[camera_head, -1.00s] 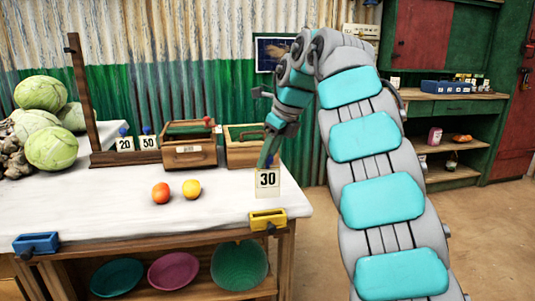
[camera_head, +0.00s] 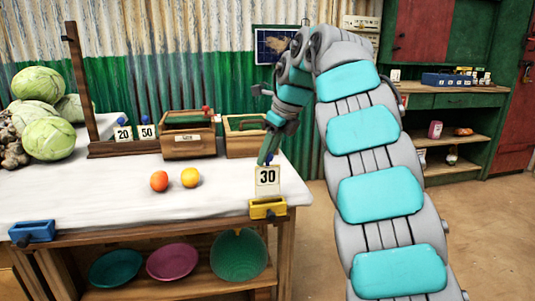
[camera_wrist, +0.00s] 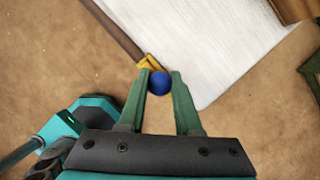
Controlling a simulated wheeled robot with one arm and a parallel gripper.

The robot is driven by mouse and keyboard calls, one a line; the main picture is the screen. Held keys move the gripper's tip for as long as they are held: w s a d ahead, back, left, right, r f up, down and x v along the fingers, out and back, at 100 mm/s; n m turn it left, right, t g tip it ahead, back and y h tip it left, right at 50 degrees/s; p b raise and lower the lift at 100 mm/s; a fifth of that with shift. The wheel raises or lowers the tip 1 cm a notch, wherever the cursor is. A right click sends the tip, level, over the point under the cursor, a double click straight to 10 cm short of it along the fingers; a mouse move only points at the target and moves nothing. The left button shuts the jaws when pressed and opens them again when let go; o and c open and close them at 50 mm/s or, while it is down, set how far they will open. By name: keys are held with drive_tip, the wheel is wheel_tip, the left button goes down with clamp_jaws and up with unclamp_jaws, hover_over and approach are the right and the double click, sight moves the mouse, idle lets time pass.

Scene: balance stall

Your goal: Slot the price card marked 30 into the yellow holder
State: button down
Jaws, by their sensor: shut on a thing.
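The white price card marked 30 (camera_head: 267,177) is upright at the front right corner of the stall table. My gripper (camera_head: 267,160) is above it, shut on the card's blue knob, which shows between the green fingers in the wrist view (camera_wrist: 159,83). The yellow holder (camera_head: 268,209) is fixed to the table's front edge directly below the card. The card's lower edge appears at the holder's top; I cannot tell whether it is inside the slot. In the wrist view the holder (camera_wrist: 147,63) is partly hidden behind the knob and finger.
A blue holder (camera_head: 32,231) is at the table's front left. Cards 20 (camera_head: 123,133) and 50 (camera_head: 147,132) stand at the back near wooden crates (camera_head: 188,144). An orange fruit (camera_head: 159,181) and a yellow one (camera_head: 190,178) lie mid-table. Cabbages (camera_head: 48,143) are at left.

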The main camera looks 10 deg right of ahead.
drive_tip(key=shift+f, duration=0.15)
idle(0.3)
drive_tip(key=shift+f+b, duration=1.35)
drive_tip(key=shift+b, duration=0.05)
drive_tip(key=shift+r, duration=0.1)
